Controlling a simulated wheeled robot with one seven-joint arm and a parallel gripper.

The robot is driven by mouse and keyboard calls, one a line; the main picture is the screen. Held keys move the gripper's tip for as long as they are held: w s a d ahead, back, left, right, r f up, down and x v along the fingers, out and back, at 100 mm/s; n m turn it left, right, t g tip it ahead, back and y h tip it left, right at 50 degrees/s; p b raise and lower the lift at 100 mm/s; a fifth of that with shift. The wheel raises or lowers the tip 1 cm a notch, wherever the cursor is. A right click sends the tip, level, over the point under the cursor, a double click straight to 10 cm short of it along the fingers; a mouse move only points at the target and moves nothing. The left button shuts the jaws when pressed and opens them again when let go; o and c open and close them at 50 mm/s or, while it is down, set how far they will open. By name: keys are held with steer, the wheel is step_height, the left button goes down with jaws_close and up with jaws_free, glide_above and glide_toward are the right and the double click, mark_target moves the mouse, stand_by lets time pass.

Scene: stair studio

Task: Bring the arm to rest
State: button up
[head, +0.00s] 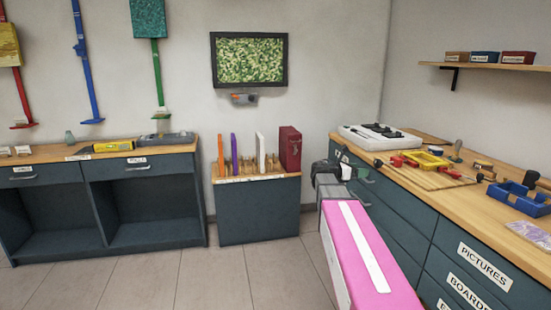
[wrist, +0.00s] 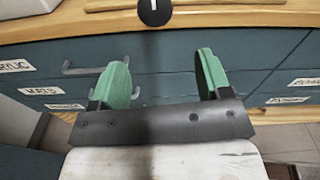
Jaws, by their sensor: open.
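My gripper (wrist: 165,76) is open in the wrist view, its two green fingers spread apart with nothing between them. Behind the fingers are the dark blue drawer fronts of the right-hand workbench (wrist: 180,60), with its wooden top edge above. In the head view my gripper (head: 347,172) is small and partly hidden behind its own dark body, in front of the left end of that bench. My arm, with a pink link, reaches from the bottom of the head view up to it.
A low rack (head: 258,210) stands against the back wall. A left bench (head: 40,154) has open shelves. The tiled floor (head: 210,275) is clear.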

steer(key=s+a+f+m+g+y, duration=0.1)
steer(key=s+a+f+m+y, duration=0.4)
steer(key=f, duration=0.5)
steer(key=s+a+f+m+y, duration=0.4)
steer(key=s+a+f+m, duration=0.2)
steer(key=f, duration=0.5)
steer(key=s+a+f+m+g+y, duration=0.1)
steer(key=s+a+f+m+y, duration=0.7)
steer(key=a, duration=0.5)
steer(key=shift+s+a+f+m, duration=0.2)
steer(key=shift+s+f+m, duration=0.25)
steer(key=shift+s+m, duration=0.5)
